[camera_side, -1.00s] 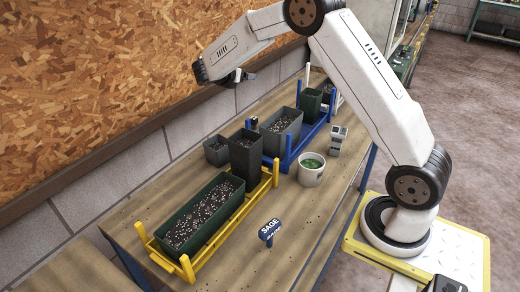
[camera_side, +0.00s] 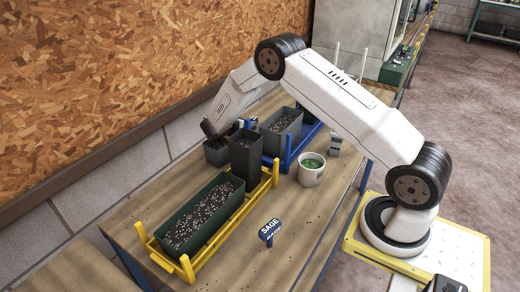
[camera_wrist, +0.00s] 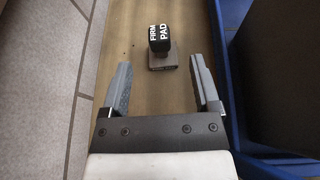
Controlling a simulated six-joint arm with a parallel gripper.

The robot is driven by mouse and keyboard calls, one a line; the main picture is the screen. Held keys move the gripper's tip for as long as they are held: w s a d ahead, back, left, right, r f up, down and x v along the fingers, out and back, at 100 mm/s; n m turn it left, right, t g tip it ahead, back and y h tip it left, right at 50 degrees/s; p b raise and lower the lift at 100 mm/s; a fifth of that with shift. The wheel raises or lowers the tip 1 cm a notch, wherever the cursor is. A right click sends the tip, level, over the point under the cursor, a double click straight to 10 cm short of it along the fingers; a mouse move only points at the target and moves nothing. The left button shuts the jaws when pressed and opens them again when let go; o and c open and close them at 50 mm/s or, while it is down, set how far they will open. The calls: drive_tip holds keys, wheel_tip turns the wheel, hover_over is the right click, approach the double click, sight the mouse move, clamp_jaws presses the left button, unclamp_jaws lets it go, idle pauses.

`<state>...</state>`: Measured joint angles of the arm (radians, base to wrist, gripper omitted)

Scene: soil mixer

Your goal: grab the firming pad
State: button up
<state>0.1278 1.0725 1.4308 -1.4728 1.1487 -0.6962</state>
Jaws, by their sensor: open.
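The firming pad (camera_wrist: 161,48) shows in the wrist view. It has a black knob-like top with white "FIRM PAD" lettering and a flat grey base, and it rests on the wooden table. My gripper (camera_wrist: 158,62) is open and empty in the wrist view, its two fingers on either side of the line to the pad. The pad is beyond the fingers, roughly centred between them and not touched. In the side view my gripper (camera_side: 209,129) is low by the wall, over the small pot, partly hidden by my arm and the pots.
The wall (camera_wrist: 38,80) is close on the left and a blue rack (camera_wrist: 232,75) with a dark planter is close on the right. A tall dark pot (camera_side: 246,158), a small pot (camera_side: 217,153), a yellow rack (camera_side: 222,233), a white mug (camera_side: 311,174) and a SAGE label (camera_side: 269,232) stand nearby.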

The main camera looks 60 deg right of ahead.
sight(252, 120)
drive_tip(key=shift+x, duration=3.6)
clamp_jaws()
